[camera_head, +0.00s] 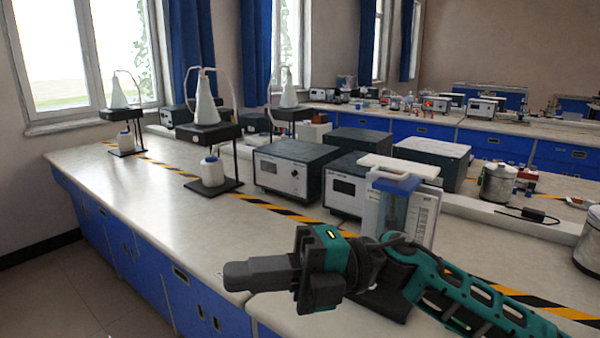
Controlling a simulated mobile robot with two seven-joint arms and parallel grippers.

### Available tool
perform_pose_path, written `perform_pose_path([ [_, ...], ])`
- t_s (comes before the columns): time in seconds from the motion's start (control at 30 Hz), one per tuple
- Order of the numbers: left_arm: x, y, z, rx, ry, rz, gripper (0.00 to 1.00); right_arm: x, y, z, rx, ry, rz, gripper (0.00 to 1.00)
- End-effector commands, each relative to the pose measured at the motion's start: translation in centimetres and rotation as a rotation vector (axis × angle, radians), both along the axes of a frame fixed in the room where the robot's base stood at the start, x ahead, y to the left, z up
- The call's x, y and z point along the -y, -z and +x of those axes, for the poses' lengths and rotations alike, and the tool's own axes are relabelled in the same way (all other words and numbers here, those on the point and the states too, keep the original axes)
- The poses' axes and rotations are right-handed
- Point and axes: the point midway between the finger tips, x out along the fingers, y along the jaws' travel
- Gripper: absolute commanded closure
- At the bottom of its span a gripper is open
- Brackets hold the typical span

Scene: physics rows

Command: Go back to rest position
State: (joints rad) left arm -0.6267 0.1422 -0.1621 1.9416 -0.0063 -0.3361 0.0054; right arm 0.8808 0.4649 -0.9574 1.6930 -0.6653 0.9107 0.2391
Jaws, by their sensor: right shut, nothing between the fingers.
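My right gripper (255,273) shows in the head view at the lower middle, over the front edge of the lab bench. Its arm comes in from the right side. Its dark fingers point left and are closed together, with nothing between them. It is in front of a device with a blue-and-white upright part and a white top (398,200); the arm hides the lower part of that device. My left gripper is not in view.
The bench (150,195) has a wide clear strip at the front left. Metal canisters (497,183) stand at the right. Floor (70,290) is free at the lower left.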

Motion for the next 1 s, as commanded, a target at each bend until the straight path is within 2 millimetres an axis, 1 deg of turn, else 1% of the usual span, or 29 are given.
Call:
perform_pose_path([
  [0.03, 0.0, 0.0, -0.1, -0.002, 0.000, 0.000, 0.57, -0.2, 0.3, 0.3, -0.087, 0.049, 0.073, 1.00],
  [0.13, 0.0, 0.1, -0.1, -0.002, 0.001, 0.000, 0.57, 0.3, 0.7, 1.7, -0.249, 0.170, 0.206, 1.00],
  [0.27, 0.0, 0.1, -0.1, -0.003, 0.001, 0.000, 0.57, 1.9, 2.6, 3.9, -0.475, 0.349, 0.344, 1.00],
  [0.37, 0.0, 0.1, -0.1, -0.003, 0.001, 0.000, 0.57, 4.0, 5.4, 5.5, -0.657, 0.499, 0.424, 1.00],
  [0.47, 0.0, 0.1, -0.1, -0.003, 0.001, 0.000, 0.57, 6.5, 9.3, 6.7, -0.846, 0.661, 0.481, 1.00],
  [0.5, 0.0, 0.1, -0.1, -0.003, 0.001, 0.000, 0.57, 7.7, 11.1, 6.9, -0.922, 0.727, 0.497, 1.00],
  [0.57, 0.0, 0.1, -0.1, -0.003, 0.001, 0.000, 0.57, 9.4, 14.1, 6.9, -1.038, 0.828, 0.513, 1.00],
  [0.6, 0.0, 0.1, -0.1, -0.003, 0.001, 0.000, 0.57, 10.7, 16.3, 6.7, -1.115, 0.897, 0.519, 1.00],
  [0.67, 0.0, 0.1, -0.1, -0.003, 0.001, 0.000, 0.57, 12.6, 19.6, 6.0, -1.232, 1.000, 0.522, 1.00],
  [0.7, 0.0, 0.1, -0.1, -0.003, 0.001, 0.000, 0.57, 13.9, 22.0, 5.2, -1.310, 1.071, 0.517, 1.00],
  [0.77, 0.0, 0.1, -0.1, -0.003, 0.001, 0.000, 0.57, 15.8, 25.6, 3.5, -1.428, 1.174, 0.506, 1.00],
  [0.8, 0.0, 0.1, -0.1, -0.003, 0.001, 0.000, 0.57, 17.1, 27.9, 2.2, -1.501, 1.242, 0.492, 1.00],
  [0.87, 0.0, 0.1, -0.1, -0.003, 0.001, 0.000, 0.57, 18.8, 30.9, 0.0, -1.603, 1.333, 0.469, 1.00],
  [0.9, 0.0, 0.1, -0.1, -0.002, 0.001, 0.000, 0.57, 19.8, 32.6, -1.5, -1.663, 1.387, 0.452, 1.00],
  [1.0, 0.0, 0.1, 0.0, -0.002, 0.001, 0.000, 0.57, 21.6, 35.9, -4.8, -1.781, 1.492, 0.410, 1.00],
])
